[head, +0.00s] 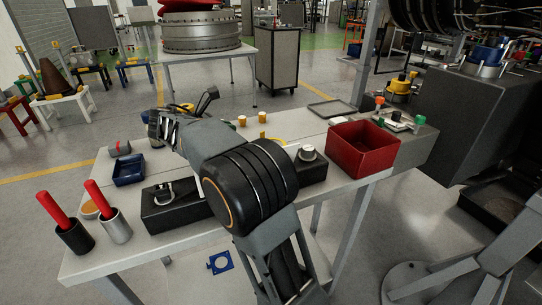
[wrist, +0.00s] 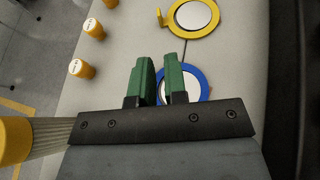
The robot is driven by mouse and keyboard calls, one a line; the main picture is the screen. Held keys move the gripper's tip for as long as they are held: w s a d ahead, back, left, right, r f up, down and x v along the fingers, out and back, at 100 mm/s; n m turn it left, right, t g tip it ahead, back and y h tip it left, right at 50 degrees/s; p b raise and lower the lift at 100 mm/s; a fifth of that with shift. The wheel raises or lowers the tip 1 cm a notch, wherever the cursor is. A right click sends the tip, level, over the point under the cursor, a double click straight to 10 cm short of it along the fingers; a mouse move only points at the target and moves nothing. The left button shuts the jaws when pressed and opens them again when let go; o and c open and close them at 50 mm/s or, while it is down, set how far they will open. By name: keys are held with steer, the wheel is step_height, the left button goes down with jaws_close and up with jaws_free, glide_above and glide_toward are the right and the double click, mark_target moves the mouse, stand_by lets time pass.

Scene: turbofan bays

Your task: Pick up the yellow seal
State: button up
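The yellow seal (wrist: 171,23) is a flat yellow ring with a small tab on its left, around a pale disc. It lies on the light table top at the top of the wrist view. My gripper (wrist: 159,66) is open, its two green fingers apart with nothing between them. The fingertips point toward the seal but are clear of it. A blue ring (wrist: 205,80) lies just below the seal in the wrist view, partly hidden by the right finger. In the head view my gripper (head: 160,122) is over the table's far left, and I cannot make out the seal surely there.
Several yellow cylinders (wrist: 88,27) stand left in the wrist view. On the table (head: 112,249) are a blue bin (head: 129,170), a red bin (head: 364,149), black blocks (head: 172,216) and two red-handled tools in cups (head: 116,226). A grey trolley (head: 278,58) stands behind.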

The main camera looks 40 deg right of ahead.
steer(key=b, duration=0.1)
glide_toward(262, 132)
steer(key=shift+h, duration=0.3)
steer(key=x, duration=0.4)
steer(key=shift+w+d, duration=0.15)
steer(key=shift+w, duration=0.1)
steer(key=b+x, duration=0.1)
steer(key=x, duration=0.3)
steer(key=shift+s+d+f+b, duration=0.1)
steer(key=shift+d+f+b, duration=0.1)
steer(key=shift+f+b, duration=0.25)
steer(key=shift+d+f, duration=0.1)
steer(key=shift+d, duration=0.1)
jaws_close()
